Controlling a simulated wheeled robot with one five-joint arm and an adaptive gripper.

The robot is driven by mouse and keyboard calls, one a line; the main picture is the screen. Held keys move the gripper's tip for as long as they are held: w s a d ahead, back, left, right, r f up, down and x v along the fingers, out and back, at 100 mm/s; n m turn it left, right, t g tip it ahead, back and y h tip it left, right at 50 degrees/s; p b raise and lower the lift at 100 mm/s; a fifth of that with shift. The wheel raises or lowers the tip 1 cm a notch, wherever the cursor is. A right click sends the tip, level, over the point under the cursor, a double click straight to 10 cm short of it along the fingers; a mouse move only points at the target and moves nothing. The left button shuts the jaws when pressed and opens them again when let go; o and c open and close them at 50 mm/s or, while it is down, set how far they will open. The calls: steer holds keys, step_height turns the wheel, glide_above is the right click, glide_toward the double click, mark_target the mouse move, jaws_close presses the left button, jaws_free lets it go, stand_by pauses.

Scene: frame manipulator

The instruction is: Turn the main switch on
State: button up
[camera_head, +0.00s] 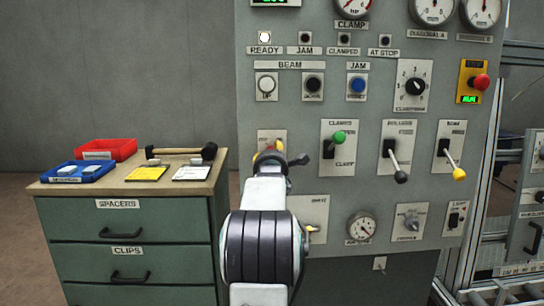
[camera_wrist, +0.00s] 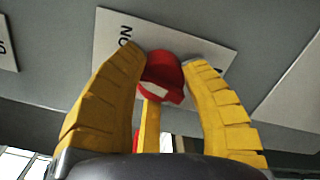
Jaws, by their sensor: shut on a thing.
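The main switch shows in the wrist view as a red knob (camera_wrist: 162,75) on a pale plate (camera_wrist: 108,38) marked "ON". My gripper (camera_wrist: 163,72) has its yellow fingers around the red knob, one on each side, and is shut on it. In the head view my gripper (camera_head: 269,147) is at the plate on the left side of the grey panel (camera_head: 300,185). My arm and gripper hide most of the switch there, so its exact angle is hard to tell.
Right of my gripper are a green-knobbed lever (camera_head: 338,138), a black-knobbed lever (camera_head: 400,176) and a yellow-knobbed lever (camera_head: 459,173). A red emergency button (camera_head: 480,82) is at upper right. A green drawer cabinet (camera_head: 130,255) with trays and a hammer (camera_head: 185,152) stands left.

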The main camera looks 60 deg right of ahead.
steer(key=shift+m, duration=1.6)
steer(key=o, duration=1.2)
steer(key=v, duration=1.2)
steer(key=shift+r, duration=0.1)
